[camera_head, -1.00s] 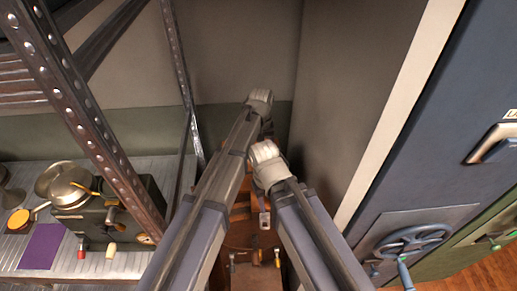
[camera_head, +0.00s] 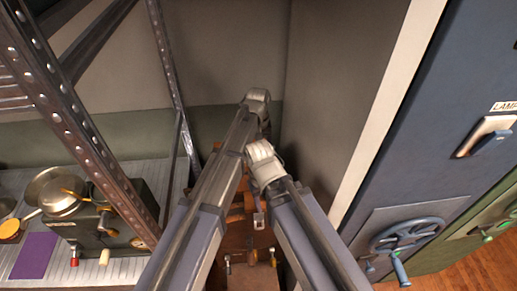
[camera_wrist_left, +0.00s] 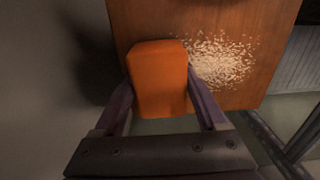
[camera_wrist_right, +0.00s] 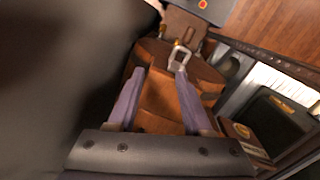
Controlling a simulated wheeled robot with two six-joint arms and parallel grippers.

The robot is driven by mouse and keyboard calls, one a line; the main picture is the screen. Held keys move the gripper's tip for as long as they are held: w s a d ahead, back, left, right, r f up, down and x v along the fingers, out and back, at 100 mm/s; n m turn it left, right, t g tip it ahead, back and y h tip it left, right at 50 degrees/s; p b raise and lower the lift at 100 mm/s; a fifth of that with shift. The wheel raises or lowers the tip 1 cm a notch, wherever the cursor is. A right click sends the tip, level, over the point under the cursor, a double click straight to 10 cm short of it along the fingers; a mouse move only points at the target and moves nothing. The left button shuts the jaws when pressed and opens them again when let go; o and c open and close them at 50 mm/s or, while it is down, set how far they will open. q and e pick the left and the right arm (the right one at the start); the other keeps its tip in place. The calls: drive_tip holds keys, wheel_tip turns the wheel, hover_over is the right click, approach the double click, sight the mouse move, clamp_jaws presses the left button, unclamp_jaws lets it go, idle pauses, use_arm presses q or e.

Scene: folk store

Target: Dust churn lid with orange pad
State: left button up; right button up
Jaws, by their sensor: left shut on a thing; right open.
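The orange pad (camera_wrist_left: 158,78) is a block held between the fingers of my left gripper (camera_wrist_left: 160,88) in the left wrist view. It lies over a flat brown wooden lid (camera_wrist_left: 140,18). A patch of pale specks of dust (camera_wrist_left: 222,60) lies on the lid just right of the pad. Whether the pad touches the lid is hard to tell. My right gripper (camera_wrist_right: 160,72) is open and empty, above a brown wooden body (camera_wrist_right: 160,95) with a metal clasp (camera_wrist_right: 180,57). In the head view my forearms hide both grippers and most of the wooden piece (camera_head: 250,278).
A metal rack stands at left; its shelf (camera_head: 110,270) holds a pan (camera_head: 45,190), a dark box (camera_head: 125,240) and a purple sheet (camera_head: 34,256). A blue cabinet with a handwheel (camera_head: 408,235) stands at right. A grey wall closes in beside the arms.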

use_arm(q)
drive_tip(key=shift+s+a+f, duration=0.1)
drive_tip(key=shift+s+a, duration=0.1)
drive_tip(key=shift+a, duration=2.8)
drive_tip(key=shift+a, duration=0.1)
drive_tip(key=shift+a, duration=1.6)
drive_tip(key=shift+a, duration=1.95)
drive_tip(key=shift+w+d, duration=0.1)
drive_tip(key=shift+w, duration=0.3)
drive_tip(key=shift+s+d+f, duration=0.1)
drive_tip(key=shift+s+d, duration=0.05)
drive_tip(key=shift+d, duration=3.65)
